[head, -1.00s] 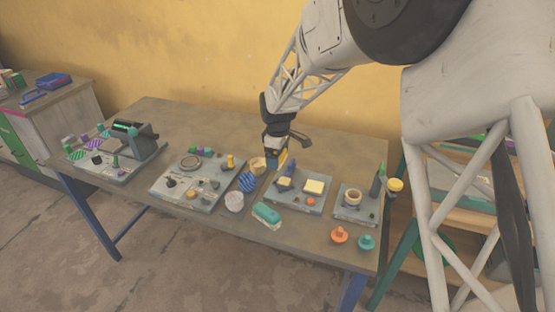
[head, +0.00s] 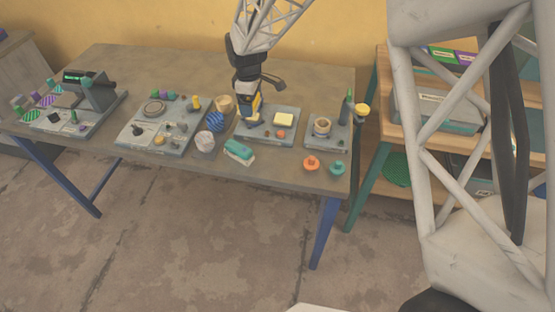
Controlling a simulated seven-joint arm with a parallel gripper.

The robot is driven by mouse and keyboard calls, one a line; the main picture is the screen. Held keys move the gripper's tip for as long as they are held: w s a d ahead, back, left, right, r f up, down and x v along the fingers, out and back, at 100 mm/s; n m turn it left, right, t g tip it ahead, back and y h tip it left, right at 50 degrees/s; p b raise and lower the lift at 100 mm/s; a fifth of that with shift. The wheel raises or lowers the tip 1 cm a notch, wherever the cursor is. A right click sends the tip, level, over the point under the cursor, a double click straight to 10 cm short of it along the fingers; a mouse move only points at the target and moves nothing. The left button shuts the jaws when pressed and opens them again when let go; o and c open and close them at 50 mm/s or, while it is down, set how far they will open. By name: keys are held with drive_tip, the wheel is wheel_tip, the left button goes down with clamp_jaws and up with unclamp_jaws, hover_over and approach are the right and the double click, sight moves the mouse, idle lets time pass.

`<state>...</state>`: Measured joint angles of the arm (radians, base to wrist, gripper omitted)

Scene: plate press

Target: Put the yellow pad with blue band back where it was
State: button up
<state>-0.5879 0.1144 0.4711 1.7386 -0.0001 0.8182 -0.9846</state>
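My gripper (head: 248,92) points down over the back left of a grey plate (head: 266,138) on the table. A yellow piece with blue on it, which looks like the yellow pad with blue band (head: 257,104), shows upright between the fingers. The fingers look shut on it, though they are small and dark here. Just below it a dark blue part (head: 253,121) lies on the plate. I cannot tell whether the pad touches it.
To the right stands a unit with a ring (head: 322,127). Orange (head: 311,163) and teal (head: 337,168) knobs lie near the front edge.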

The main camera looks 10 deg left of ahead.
drive_tip(key=s+d+f, duration=0.3)
drive_tip(key=s+d, duration=0.7)
drive_tip(key=s, duration=0.2)
drive_tip(key=s+d+f, duration=0.3)
drive_tip(key=s+d, duration=0.6)
drive_tip(key=s, duration=0.4)
drive_tip(key=shift+d+f, duration=0.2)
drive_tip(key=shift+d, duration=0.2)
drive_tip(key=shift+w+a, duration=0.1)
hover_over(281, 164)
drive_tip(key=shift+f, duration=0.75)
drive_tip(key=shift+f, duration=1.8)
drive_tip(key=o, duration=0.4)
drive_tip(key=shift+f, duration=0.15)
drive_tip(key=shift+o, duration=0.7)
